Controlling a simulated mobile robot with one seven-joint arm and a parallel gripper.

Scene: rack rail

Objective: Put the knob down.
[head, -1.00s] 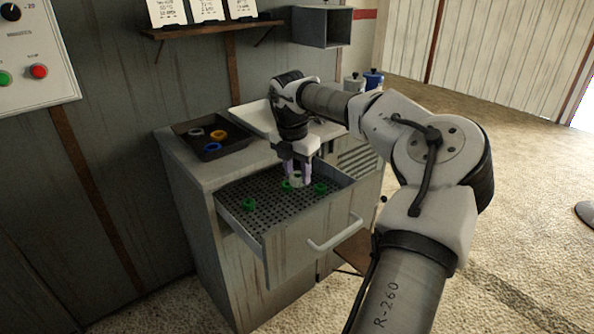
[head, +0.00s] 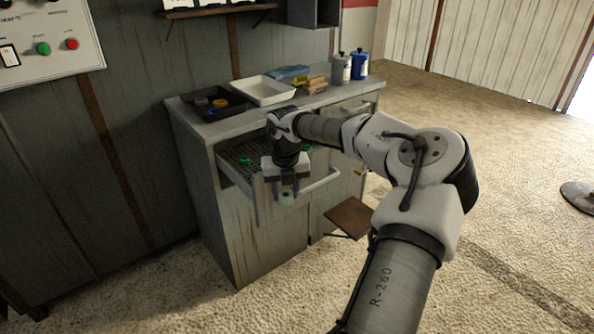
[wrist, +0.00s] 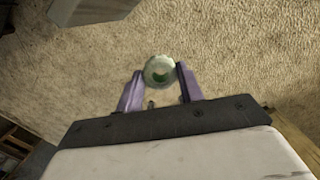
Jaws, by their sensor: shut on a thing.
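The knob (head: 286,198) is a small pale, round piece with a green centre. My gripper (head: 285,190) is shut on it, with the purple fingers on either side. In the head view they hang in front of the open drawer (head: 262,209). In the wrist view the knob (wrist: 159,70) sits between the fingertips of my gripper (wrist: 161,82), with pale floor below it. Green pieces (head: 244,161) stand on the drawer's perforated floor, partly hidden by my arm.
On the cabinet top (head: 222,131) are a black tray (head: 232,112) with rings, a white tray (head: 263,91), and two bottles (head: 360,65) at the back right. A brown board (head: 350,216) sticks out low at the right. The floor in front is clear.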

